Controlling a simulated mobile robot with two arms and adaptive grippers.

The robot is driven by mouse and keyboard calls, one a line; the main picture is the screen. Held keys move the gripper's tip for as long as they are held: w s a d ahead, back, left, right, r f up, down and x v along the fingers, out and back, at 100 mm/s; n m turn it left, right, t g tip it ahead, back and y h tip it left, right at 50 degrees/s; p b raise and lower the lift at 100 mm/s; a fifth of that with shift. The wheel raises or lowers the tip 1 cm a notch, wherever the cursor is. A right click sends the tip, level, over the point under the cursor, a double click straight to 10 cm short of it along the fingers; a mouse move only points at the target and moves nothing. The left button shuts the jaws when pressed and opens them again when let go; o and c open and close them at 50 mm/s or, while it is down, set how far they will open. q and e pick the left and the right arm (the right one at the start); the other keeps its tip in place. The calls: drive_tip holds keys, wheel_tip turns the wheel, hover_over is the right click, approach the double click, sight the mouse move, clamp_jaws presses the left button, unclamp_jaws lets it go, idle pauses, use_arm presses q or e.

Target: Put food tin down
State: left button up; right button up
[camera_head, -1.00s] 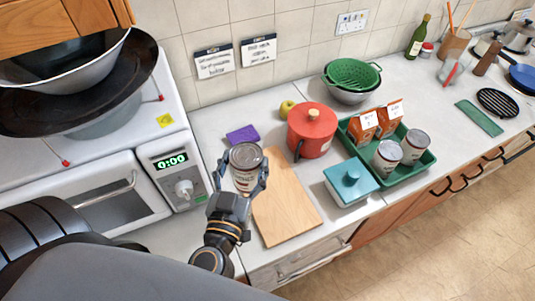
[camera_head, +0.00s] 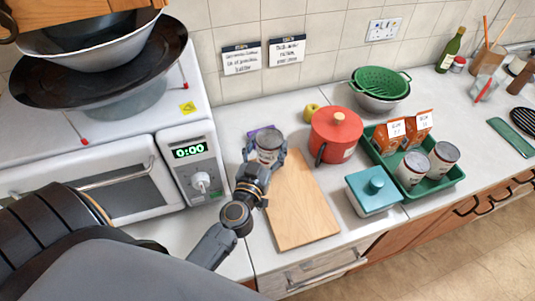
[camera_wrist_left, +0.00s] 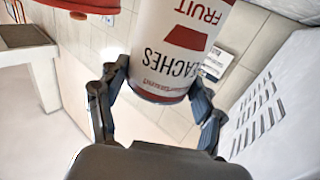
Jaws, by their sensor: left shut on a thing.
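My left gripper (camera_head: 263,165) is shut on a food tin (camera_head: 269,144) with a bare metal top and a pale label. The tin is upright near the back left end of the wooden cutting board (camera_head: 296,207). I cannot tell whether its base touches anything. In the left wrist view the tin (camera_wrist_left: 180,45) sits between the two fingers (camera_wrist_left: 157,85), its label reading "peaches" and "fruit". Two similar tins (camera_head: 411,170) stand in a green tray (camera_head: 437,185) to the right. My right gripper is not in view.
A red pot (camera_head: 335,137) stands right of the held tin, with a teal-lidded box (camera_head: 374,190) in front of it. A microwave (camera_head: 121,180) is on the left. Most of the cutting board is bare.

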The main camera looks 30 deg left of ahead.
use_arm(q)
wheel_tip(320, 180, down, 2)
drive_tip(key=shift+f+b, duration=0.15)
drive_tip(key=shift+b, duration=0.4)
drive_tip(key=o, duration=1.6)
drive_tip(key=shift+c, duration=0.2)
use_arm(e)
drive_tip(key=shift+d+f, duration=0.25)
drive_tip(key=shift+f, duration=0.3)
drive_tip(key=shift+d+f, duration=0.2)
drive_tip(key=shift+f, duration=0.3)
use_arm(q)
drive_tip(key=shift+s, duration=0.2)
drive_tip(key=b+v, duration=0.3)
drive_tip(key=v, duration=0.8)
drive_tip(key=shift+s, duration=0.35)
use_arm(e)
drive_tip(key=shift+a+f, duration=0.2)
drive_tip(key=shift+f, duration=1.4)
